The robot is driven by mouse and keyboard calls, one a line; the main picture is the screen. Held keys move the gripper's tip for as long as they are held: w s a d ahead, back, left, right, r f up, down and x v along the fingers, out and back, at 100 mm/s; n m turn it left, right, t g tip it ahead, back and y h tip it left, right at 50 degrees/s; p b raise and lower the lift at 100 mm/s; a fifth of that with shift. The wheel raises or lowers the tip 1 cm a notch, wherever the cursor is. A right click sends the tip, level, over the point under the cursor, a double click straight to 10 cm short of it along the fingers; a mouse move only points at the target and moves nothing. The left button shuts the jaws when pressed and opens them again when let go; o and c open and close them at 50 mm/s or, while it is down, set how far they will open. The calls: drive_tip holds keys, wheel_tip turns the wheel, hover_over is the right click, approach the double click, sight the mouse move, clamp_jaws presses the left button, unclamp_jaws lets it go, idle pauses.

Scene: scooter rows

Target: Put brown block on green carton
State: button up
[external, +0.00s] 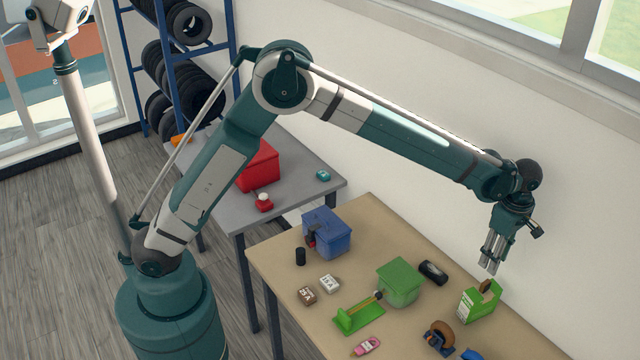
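A small brown block (307,295) with white lettering lies on the tan table, beside a similar white block. A green carton (477,304) with a white patch stands at the right rear of the table. A brown patch (487,286) shows at its top; I cannot tell whether it is the carton's inside or a separate piece.
A green box (400,281), black cylinder (432,272), blue box (327,233), green tool (359,314), white block (329,283), pink item (367,346) and brown-and-blue roll (439,337) crowd the tan table (370,215). A wall rises behind the table.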

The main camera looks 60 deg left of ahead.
drive_tip(key=shift+r, duration=0.35)
drive_tip(key=shift+a, duration=0.1)
idle(0.4)
drive_tip(key=s+a+r+m+t, duration=0.1)
drive_tip(key=s+a+r+m, duration=0.2)
drive_tip(key=s+a+r, duration=0.5)
drive_tip(key=s+a+r+m+t+h, duration=0.15)
drive_tip(key=a+r, duration=0.25)
drive_tip(key=a, duration=0.7)
drive_tip(key=s+a+r+m+t+y, duration=0.1)
drive_tip(key=s+a+r+m, duration=0.4)
drive_tip(key=a, duration=0.5)
drive_tip(key=s+a+f+m+t, duration=0.1)
drive_tip(key=s+a+m, duration=0.3)
drive_tip(key=s+a, duration=0.6)
drive_tip(key=s+a+f+m+t, duration=0.2)
drive_tip(key=s+a+m, duration=0.2)
drive_tip(key=s+a, duration=0.5)
drive_tip(key=s, duration=0.5)
drive_tip(key=shift+s+a+t, duration=0.35)
